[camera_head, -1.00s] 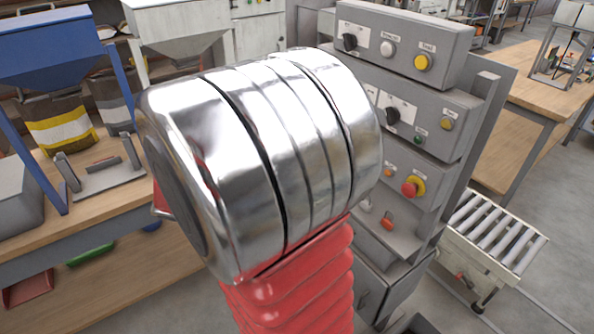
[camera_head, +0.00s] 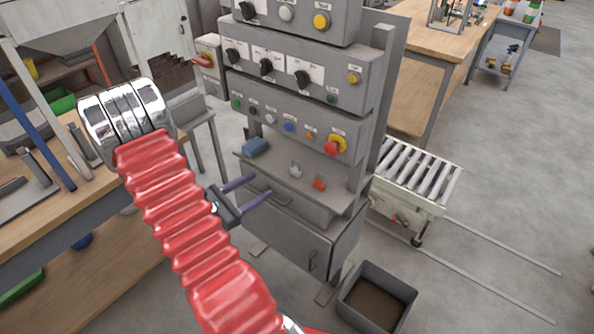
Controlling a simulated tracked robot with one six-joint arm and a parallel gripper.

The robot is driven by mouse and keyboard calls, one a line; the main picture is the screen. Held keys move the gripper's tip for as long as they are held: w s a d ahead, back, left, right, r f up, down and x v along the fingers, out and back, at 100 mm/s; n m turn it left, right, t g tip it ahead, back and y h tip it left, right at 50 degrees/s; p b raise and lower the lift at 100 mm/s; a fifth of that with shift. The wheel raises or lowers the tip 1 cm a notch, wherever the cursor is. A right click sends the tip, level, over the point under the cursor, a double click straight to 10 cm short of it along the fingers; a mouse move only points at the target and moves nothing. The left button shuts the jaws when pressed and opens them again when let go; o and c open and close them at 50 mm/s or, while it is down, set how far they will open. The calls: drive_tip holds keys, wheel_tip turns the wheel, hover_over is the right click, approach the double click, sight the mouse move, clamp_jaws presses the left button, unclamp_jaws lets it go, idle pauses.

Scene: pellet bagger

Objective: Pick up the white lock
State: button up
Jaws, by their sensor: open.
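The white lock (camera_head: 295,171) is small and stands on the grey shelf (camera_head: 338,200) of the control cabinet, below the button panels. An orange-red lock (camera_head: 319,184) is just to its right. My gripper (camera_head: 261,187) has two purple fingers spread apart with nothing between them. In the picture it is left of and slightly below the white lock, pointing toward the cabinet and apart from the lock. My red ribbed arm covers part of the view to the left of the gripper.
A blue object (camera_head: 255,147) lies at the shelf's left end. A red emergency button (camera_head: 335,146) sits on the panel above the locks. A grey bin (camera_head: 376,285) is on the floor, and a roller conveyor (camera_head: 417,176) stands at the right. A wooden bench (camera_head: 62,155) is at left.

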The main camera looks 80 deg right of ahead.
drive_tip(key=s+d+f+n+t+h, duration=0.1)
drive_tip(key=d+f+n, duration=0.2)
drive_tip(key=f, duration=0.4)
drive_tip(key=shift+s+d+f+n+t+h, duration=0.2)
drive_tip(key=shift+n+t+h, duration=0.1)
drive_tip(key=shift+t+h, duration=0.1)
approach(294, 171)
drive_tip(key=shift+x, duration=1.55)
drive_tip(key=shift+d, duration=0.1)
drive_tip(key=shift+x, duration=2.5)
drive_tip(key=shift+s, duration=0.1)
drive_tip(key=shift+c, duration=0.6)
drive_tip(key=c, duration=1)
